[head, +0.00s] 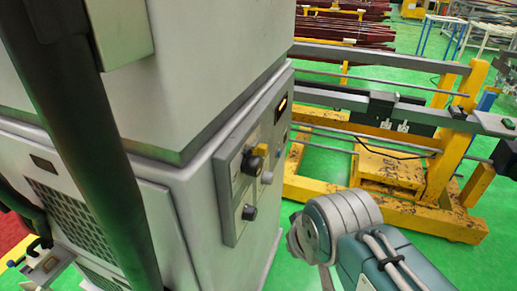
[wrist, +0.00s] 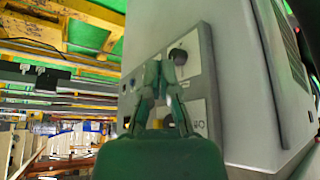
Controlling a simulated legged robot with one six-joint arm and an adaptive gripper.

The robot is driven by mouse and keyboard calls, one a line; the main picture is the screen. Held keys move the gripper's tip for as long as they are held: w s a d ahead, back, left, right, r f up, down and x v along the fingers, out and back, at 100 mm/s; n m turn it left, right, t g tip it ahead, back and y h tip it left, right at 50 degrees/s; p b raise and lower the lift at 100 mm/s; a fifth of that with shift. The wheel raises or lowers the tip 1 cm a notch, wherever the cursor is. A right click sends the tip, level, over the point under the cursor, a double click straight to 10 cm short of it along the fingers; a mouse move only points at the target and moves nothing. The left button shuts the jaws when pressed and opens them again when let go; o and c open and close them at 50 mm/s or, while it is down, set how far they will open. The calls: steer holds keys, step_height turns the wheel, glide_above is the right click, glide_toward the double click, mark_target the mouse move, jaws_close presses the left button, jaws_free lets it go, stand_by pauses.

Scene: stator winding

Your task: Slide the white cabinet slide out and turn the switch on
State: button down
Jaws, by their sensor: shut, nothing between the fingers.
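A pale grey-white cabinet (head: 185,190) fills the left half of the head view, with a grey control panel (head: 228,190) on its right-hand face. The panel carries a dark knob with a yellow part (head: 253,164) and a lower black knob (head: 249,212). In the wrist view the cabinet (wrist: 245,90) is on the right, and a dark round knob (wrist: 178,56) shows on the panel (wrist: 208,70). My gripper (wrist: 160,66) is shut and empty in front of the panel, just below that knob in the picture. I cannot tell whether it touches. No separate slide is distinguishable.
A yellow frame with grey rails (head: 400,185) stands on the green floor behind the arm. A thick dark post (head: 90,140) crosses the left of the head view. Open green floor (head: 425,262) shows at the lower right.

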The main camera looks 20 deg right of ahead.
steer(key=w+r+n+g+h, duration=0.1)
steer(key=w+r+n, duration=0.75)
steer(key=n, duration=0.55)
steer(key=n+g+h, duration=0.1)
steer(key=n, duration=1.2)
glide_toward(260, 150)
steer(key=s, duration=0.1)
steer(key=s+a, duration=0.1)
steer(key=shift+s+r, duration=0.35)
steer(key=shift+r, duration=0.05)
steer(key=shift+w+a+r+n+h, duration=0.1)
steer(key=shift+w+r+n+h, duration=0.3)
steer(key=shift+n, duration=0.3)
steer(key=shift+f, duration=0.1)
steer(key=x, duration=1)
steer(key=shift+a, duration=0.1)
